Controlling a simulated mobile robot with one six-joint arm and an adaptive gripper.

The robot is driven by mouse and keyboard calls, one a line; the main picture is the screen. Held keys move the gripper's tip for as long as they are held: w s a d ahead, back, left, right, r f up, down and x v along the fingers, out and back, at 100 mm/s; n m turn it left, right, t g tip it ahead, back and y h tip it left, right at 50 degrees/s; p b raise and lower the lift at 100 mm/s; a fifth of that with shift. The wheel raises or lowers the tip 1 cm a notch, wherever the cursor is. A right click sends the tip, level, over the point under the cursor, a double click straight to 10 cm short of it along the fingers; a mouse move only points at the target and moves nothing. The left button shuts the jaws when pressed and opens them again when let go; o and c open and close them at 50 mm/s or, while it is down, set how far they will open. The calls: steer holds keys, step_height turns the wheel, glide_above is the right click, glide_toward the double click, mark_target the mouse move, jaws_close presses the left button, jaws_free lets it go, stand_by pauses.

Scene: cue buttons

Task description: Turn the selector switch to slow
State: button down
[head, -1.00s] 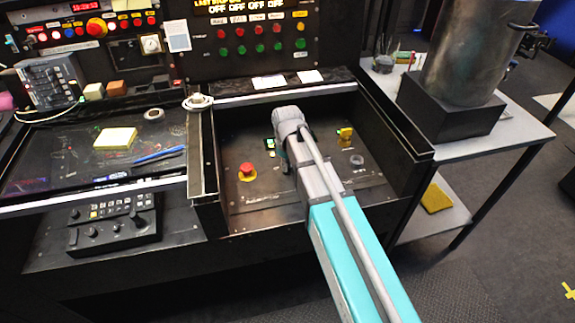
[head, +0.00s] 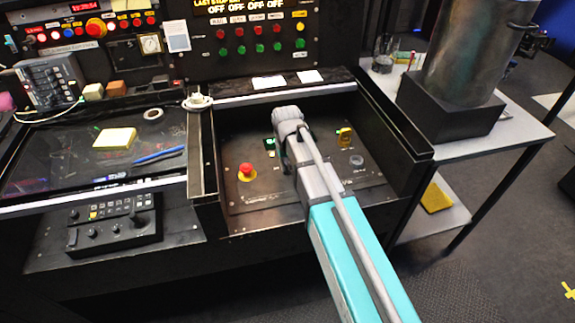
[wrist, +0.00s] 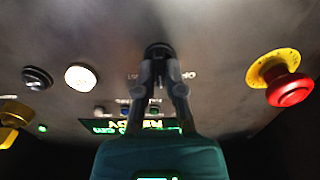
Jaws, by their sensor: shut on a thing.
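The selector switch (wrist: 158,48) is a dark round knob on the metal panel, at the upper middle of the wrist view. My gripper (wrist: 160,66) has its two grey fingertips closed in at the knob, one on each side, and is shut on it. Small upside-down white lettering shows beside the fingers, but I cannot read the switch's position. In the head view my gripper and the switch are hidden behind my grey and teal arm.
A red emergency button on a yellow base (wrist: 288,82) is at right in the wrist view and left of my arm in the head view (head: 247,172). A green-lit display (wrist: 135,127) is partly covered by my gripper. Raised black walls (head: 395,125) edge the panel.

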steer(key=shift+w, duration=0.15)
steer(key=c, duration=0.7)
jaws_free()
steer(key=shift+c, duration=0.2)
